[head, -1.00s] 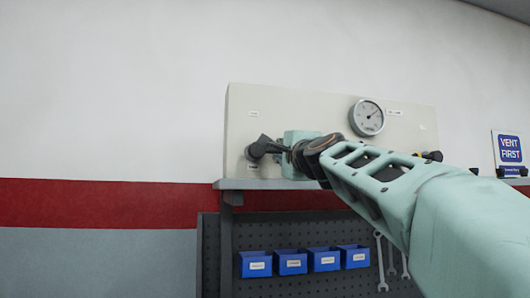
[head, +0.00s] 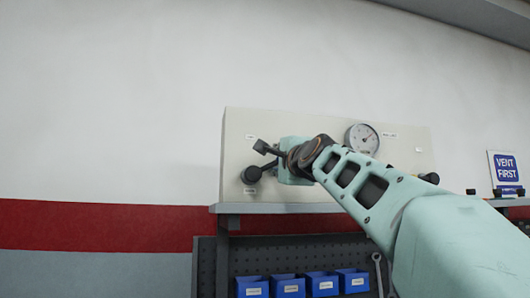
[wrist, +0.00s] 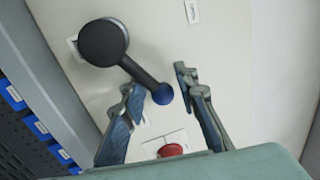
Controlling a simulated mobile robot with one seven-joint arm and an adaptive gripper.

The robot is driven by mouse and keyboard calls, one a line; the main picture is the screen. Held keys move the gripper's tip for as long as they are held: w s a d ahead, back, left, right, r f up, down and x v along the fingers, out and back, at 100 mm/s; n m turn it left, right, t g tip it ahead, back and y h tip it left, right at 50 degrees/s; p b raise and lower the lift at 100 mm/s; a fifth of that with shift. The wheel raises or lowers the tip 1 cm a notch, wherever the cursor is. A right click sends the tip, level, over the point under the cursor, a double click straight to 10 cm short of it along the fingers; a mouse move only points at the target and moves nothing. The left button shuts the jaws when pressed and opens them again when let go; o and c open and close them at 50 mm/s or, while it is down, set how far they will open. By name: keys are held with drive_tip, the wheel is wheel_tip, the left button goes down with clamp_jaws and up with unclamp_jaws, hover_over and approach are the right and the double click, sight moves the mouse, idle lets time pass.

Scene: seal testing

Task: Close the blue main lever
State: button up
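The blue main lever (wrist: 148,80) shows in the wrist view as a dark bar from a round dark hub (wrist: 102,43) to a blue ball tip (wrist: 163,94). In the head view its hub (head: 250,175) sits at the panel's lower left, with part of the bar hidden by my gripper. My gripper (wrist: 160,82) is open. Its two fingers stand on either side of the lever's blue end, with a visible gap on the right; whether the left finger touches the bar I cannot tell. In the head view my gripper (head: 268,156) is at the panel's left part.
The pale panel (head: 235,140) carries a round gauge (head: 362,138) and stands on a shelf (head: 260,208). A red knob (wrist: 170,150) lies below the blue tip in the wrist view. Blue bins (head: 288,286) hang below. A "VENT FIRST" sign (head: 505,168) stands right.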

drive_tip(key=shift+d+r, duration=0.15)
drive_tip(key=shift+r, duration=2.9)
